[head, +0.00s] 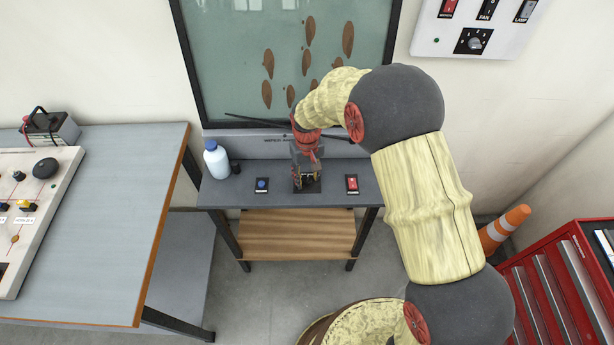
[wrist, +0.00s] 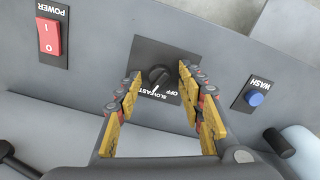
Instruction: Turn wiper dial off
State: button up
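The wiper dial (wrist: 158,75) is a dark round knob on a black plate marked OFF, SLOW and FAST, seen upside down in the wrist view. A white pointer mark shows on the knob's lower side; I cannot tell exactly which label it points at. My gripper (wrist: 160,72) is open, its yellow-padded fingers apart on either side of the knob, with no clear contact. In the head view my gripper (head: 306,175) is over the dial plate (head: 306,187) on the grey bench and hides the knob.
A red power switch (wrist: 50,37) and a blue wash button (wrist: 255,97) flank the dial. A white bottle (head: 216,160) stands at the bench's left end. A stained windshield panel (head: 230,60) with wiper arms rises behind. A wall panel (head: 428,35) has another dial.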

grip_shut()
jog(key=shift+n, duration=0.3)
dwell(0.3)
jog(key=n+p, duration=0.2)
jog(key=shift+r+n, duration=0.1)
jog(key=shift+n, duration=0.2)
jog(key=n+p, duration=0.1)
jog(key=n, duration=0.2)
jog(key=n+p, duration=0.1)
jog(key=n, duration=0.3)
jog(key=shift+p, duration=0.35)
jog(key=shift+n+p, duration=0.45)
jog(key=shift+n, duration=1.25)
jog(key=shift+o, duration=0.3)
grip_release()
